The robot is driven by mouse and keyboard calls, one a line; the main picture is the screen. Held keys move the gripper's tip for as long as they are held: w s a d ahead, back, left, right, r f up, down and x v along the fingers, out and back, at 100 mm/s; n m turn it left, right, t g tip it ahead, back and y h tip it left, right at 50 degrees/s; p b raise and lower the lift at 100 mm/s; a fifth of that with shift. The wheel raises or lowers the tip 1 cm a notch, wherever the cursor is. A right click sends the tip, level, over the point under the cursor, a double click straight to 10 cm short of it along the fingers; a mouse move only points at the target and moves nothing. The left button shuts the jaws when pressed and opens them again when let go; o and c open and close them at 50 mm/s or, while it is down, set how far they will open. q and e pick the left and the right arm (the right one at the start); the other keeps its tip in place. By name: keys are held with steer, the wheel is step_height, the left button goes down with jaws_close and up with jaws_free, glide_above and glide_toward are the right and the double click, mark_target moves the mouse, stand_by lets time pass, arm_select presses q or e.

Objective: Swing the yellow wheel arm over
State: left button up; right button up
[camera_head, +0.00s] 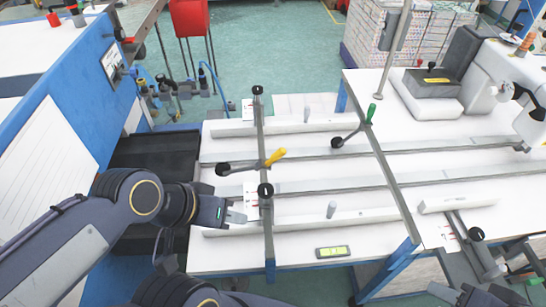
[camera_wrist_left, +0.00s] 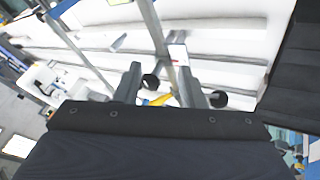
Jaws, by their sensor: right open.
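The yellow wheel arm (camera_head: 273,157) is a yellow handle on a dark lever. Its dark hub (camera_head: 222,169) is at the left, and the handle points right and slightly up. My left gripper (camera_head: 238,217) is open and empty, nearer the camera than the wheel arm and apart from it. In the left wrist view the two fingers of this gripper (camera_wrist_left: 160,80) are spread, and part of the yellow handle (camera_wrist_left: 158,100) shows between and beyond them. My right gripper (camera_head: 438,291) is partly in view at the lower right, open, away from the yellow arm.
A green-handled lever (camera_head: 369,115) stands farther right on the white table (camera_head: 295,246). Metal rails with black knobs (camera_head: 265,190) cross the table near the left gripper. A small green display (camera_head: 333,252) lies at the front, and a sewing machine (camera_head: 490,85) stands at the back right.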

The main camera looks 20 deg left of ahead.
arm_select(q)
steer(key=shift+o, duration=0.5)
steer(key=r+m+g+y+b, duration=0.1)
steer(key=m+g+y+b, duration=0.2)
steer(key=m+g+b, duration=0.8)
glide_above(281, 148)
steer(key=p, duration=0.4)
steer(key=m+t, duration=0.4)
steer(key=shift+w, duration=0.2)
steer(key=shift+w+f, duration=0.1)
steer(key=shift+f, duration=0.05)
steer(key=f, duration=0.7)
steer(key=shift+s+d+f, duration=0.15)
steer(key=shift+s+f, duration=0.05)
steer(key=shift+s, duration=0.2)
jaws_close()
